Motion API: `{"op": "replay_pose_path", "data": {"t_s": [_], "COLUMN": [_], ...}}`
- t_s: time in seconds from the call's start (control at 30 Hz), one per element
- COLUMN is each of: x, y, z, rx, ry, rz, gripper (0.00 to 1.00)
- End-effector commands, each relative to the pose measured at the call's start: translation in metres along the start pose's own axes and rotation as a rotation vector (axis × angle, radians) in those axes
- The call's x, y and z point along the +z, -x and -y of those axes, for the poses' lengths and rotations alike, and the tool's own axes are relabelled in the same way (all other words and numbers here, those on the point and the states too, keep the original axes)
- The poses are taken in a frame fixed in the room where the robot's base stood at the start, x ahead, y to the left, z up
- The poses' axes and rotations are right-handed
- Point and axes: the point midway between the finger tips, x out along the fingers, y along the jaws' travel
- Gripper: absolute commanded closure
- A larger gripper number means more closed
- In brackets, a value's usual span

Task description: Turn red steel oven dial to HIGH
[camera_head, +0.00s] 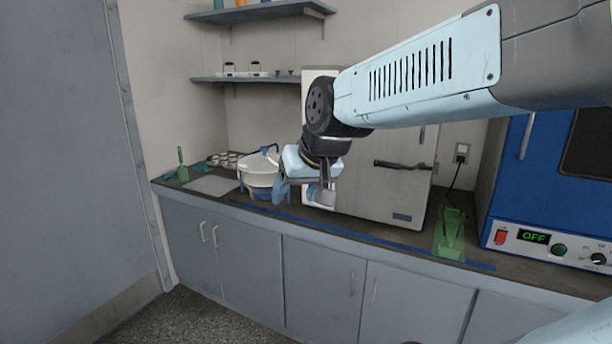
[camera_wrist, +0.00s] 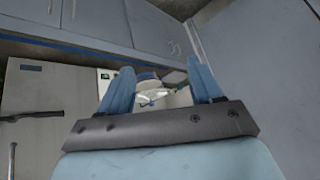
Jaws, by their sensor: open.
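No red oven shows. A blue oven (camera_head: 540,150) stands at the right end of the counter, cut off by the picture edge. Its lower panel has a red switch (camera_head: 501,237), a green "OFF" display (camera_head: 534,237), a round green part (camera_head: 559,249) and a black dial (camera_head: 598,259) with small marks, too small to read. My gripper (camera_head: 302,194) hangs over the counter left of the pale cabinet, far from that panel. It is open and empty, its blue fingers spread in the wrist view (camera_wrist: 162,70).
A white bowl-like device with blue parts (camera_head: 262,178) stands behind my gripper. A pale steel cabinet with a black handle (camera_head: 385,180) and a green holder (camera_head: 449,235) stand between my gripper and the blue oven. Shelves (camera_head: 245,79) hang behind.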

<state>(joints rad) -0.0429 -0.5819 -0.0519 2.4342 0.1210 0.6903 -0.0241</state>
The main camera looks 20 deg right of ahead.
Motion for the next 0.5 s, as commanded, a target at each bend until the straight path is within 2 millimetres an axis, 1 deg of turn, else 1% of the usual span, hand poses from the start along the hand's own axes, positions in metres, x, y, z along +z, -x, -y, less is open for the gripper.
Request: {"op": "replay_pose_path", "data": {"t_s": [0.03, 0.2, 0.37, 0.5], "x": [-0.017, -0.073, -0.122, -0.16], "y": [-0.012, -0.048, -0.086, -0.123], "z": [0.001, -0.002, -0.011, -0.024], "rx": [-0.015, -0.046, -0.043, -0.015], "ry": [-0.021, -0.103, -0.183, -0.252], "rz": [-0.017, -0.106, -0.191, -0.264], "gripper": [0.35, 0.35, 0.35, 0.35]}}
